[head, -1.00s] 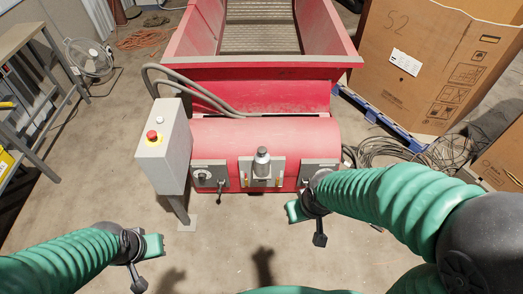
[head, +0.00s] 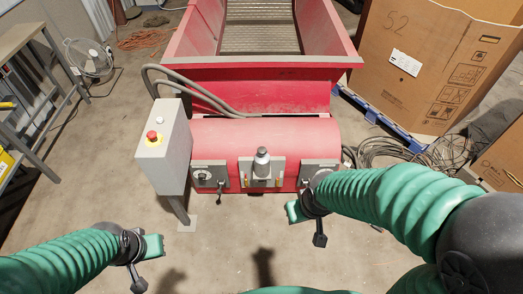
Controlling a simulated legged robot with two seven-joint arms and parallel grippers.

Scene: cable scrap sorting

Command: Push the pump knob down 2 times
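My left gripper (head: 151,247) is low on the left, over the floor and well away from the pump. Both grippers show as green tips with dark parts. Whether their fingers are open or shut is unclear. Nothing visible is held.
A grey control box (head: 166,158) with a red button stands left of the machine's front. A left plate carries a round dial (head: 203,177). Cardboard boxes (head: 430,60) and loose cables (head: 395,152) lie to the right. The floor in front is clear.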

